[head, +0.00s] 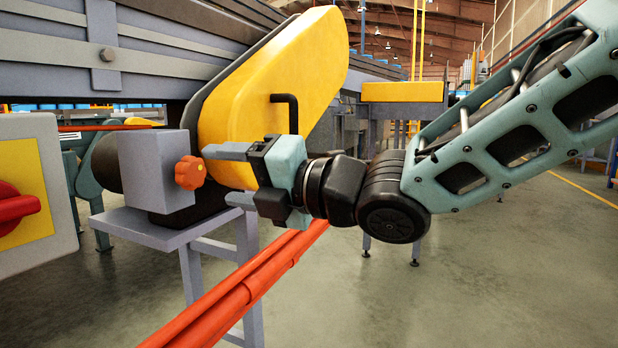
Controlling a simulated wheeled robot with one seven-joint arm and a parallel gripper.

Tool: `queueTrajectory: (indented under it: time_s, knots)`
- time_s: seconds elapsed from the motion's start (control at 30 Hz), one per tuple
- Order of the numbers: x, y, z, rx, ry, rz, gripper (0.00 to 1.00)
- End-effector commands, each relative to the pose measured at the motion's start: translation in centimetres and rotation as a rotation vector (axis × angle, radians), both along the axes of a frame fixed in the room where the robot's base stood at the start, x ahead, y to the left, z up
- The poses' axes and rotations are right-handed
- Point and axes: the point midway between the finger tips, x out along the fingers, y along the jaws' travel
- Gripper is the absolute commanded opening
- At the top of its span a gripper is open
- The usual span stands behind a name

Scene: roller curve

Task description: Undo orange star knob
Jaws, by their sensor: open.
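The orange star knob (190,173) sits on the right side of a grey box (155,172), which rests on a grey stand. My gripper (220,175) comes in from the right with its two fingers apart and pointing left at the knob. The upper finger's tip is close to the knob's upper right edge. The lower finger's tip is below and to the right of the knob. Nothing shows between the fingers. I cannot tell from this view whether a finger touches the knob.
A large yellow guard (295,85) with a black handle (288,112) stands right behind my gripper. Red-orange pipes (245,290) run below it. A panel with a red switch (18,208) is at the left edge. The floor (490,280) at the right is clear.

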Motion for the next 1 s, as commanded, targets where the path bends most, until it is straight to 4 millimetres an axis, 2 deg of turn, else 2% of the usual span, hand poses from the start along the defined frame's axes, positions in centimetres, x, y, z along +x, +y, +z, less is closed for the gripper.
queueTrajectory:
  time_s: [0.1,0.3,0.5,0.7,1.0]
  knots:
    - [-1.1,-2.8,0.3,-0.001,-0.001,-0.004,0.64]
    - [-2.8,-6.9,0.3,0.000,0.000,-0.002,0.64]
    - [-4.0,-9.7,0.2,0.000,0.000,0.000,0.64]
    - [-4.5,-10.6,0.0,0.000,0.000,0.001,0.64]
    - [-4.5,-10.7,0.0,0.000,0.002,0.001,0.64]
